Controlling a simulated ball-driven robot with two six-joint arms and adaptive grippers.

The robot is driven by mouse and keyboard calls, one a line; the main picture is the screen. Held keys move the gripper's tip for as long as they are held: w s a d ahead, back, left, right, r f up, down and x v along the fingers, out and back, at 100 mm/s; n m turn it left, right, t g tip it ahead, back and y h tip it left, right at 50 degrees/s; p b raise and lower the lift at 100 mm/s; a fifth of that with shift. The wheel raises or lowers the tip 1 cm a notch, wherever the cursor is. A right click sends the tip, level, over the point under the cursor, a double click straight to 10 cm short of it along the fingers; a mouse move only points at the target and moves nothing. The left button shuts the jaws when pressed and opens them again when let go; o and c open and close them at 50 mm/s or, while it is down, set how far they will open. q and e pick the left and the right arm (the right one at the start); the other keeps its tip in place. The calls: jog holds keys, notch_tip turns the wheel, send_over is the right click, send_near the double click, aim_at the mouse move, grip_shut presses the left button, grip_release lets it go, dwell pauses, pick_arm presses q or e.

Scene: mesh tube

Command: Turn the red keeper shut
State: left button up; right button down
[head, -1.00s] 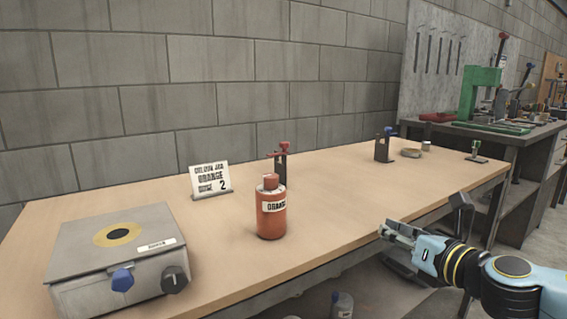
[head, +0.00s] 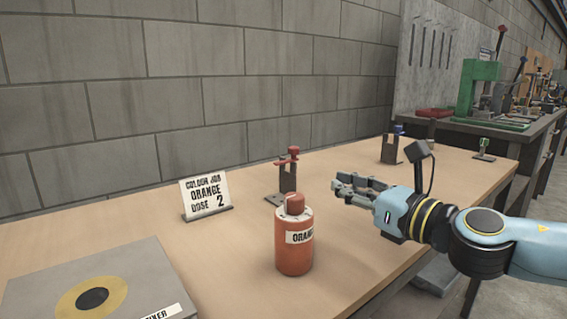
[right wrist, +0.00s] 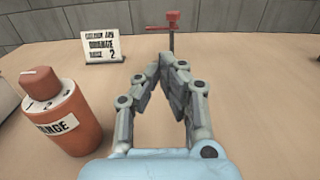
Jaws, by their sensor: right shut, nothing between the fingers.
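The red keeper (head: 289,158) is a red bar with an upright knob on top of a dark grey post (head: 287,180) behind the orange bottle. In the right wrist view the keeper (right wrist: 172,22) stands straight beyond my fingertips, its bar pointing left. I cannot tell whether it is open or shut. My right gripper (head: 347,186) is shut and empty above the table, to the right of the post and apart from it. Its fingertips (right wrist: 170,65) meet in the right wrist view. My left gripper is not in view.
The orange bottle (head: 294,250) stands left of my right gripper, near the keeper. A sign (head: 207,195) reading "ORANGE DOSE 2" stands behind it. A grey mixer box (head: 150,260) is at front left. A blue-topped post (head: 391,147) stands farther right. Bare tabletop surrounds the keeper's post.

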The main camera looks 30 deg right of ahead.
send_near(294, 166)
jog(key=s+a+r, duration=0.2)
jog(key=w+p, duration=0.2)
jog(key=p, duration=0.1)
jog(key=w+p, duration=0.6)
jog(key=p, duration=0.1)
jog(key=shift+w+a+f, duration=0.1)
jog(key=shift+a+f, duration=0.15)
jog(key=shift+a, duration=0.05)
jog(key=shift+w+f, duration=0.15)
jog(key=shift+w, duration=0.3)
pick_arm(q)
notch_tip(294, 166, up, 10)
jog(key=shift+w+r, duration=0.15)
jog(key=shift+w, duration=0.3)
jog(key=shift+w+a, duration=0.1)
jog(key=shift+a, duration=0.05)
